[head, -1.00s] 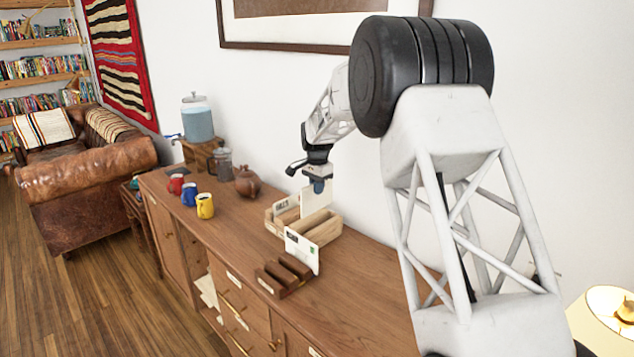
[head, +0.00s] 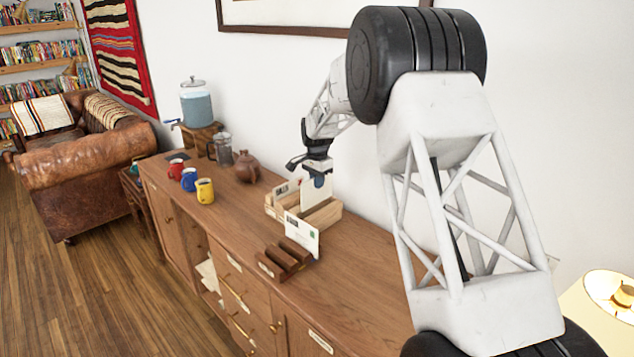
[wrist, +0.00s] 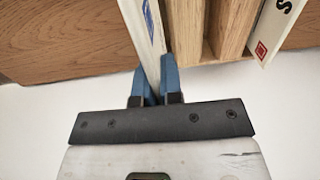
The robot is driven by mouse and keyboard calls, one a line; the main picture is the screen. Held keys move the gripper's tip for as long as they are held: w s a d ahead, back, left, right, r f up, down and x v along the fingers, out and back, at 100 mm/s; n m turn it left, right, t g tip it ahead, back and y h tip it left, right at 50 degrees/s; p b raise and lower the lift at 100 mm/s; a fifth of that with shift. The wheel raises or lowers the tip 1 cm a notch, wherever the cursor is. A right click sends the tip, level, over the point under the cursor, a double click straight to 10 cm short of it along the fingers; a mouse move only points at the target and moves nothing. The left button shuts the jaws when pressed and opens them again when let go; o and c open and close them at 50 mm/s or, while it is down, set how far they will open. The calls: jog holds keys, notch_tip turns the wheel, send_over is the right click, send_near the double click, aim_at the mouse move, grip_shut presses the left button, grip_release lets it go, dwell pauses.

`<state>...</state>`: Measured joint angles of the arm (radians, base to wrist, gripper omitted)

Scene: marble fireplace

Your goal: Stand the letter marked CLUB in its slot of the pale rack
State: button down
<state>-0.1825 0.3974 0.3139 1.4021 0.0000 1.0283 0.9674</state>
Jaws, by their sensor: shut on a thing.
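My gripper (head: 318,181) is shut on a white letter (head: 312,194), upright above the pale rack (head: 326,217). Its lower part meets the rack in the head view; I cannot tell how deep it is in a slot. In the wrist view the blue fingertips (wrist: 156,88) pinch the letter (wrist: 143,35), seen nearly edge-on, left of the rack's wooden dividers (wrist: 228,30). Its marking cannot be read. Another letter (head: 283,191), with partly readable lettering, stands in the rack's left part; it also shows in the wrist view (wrist: 275,30) with a red stamp.
A dark slotted rack (head: 283,262) stands in front of the pale rack, with a white letter (head: 301,235) upright at it. Red, blue and yellow mugs (head: 205,191), a teapot (head: 247,168) and a drink dispenser (head: 197,104) are to the left. The sideboard top (head: 350,262) is clear at the right.

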aim_at(317, 200)
jog(key=shift+f, duration=3.8)
dwell(1.5)
jog(key=c, duration=1.2)
grip_release()
jog(key=shift+r, duration=0.2)
jog(key=shift+r, duration=4.3)
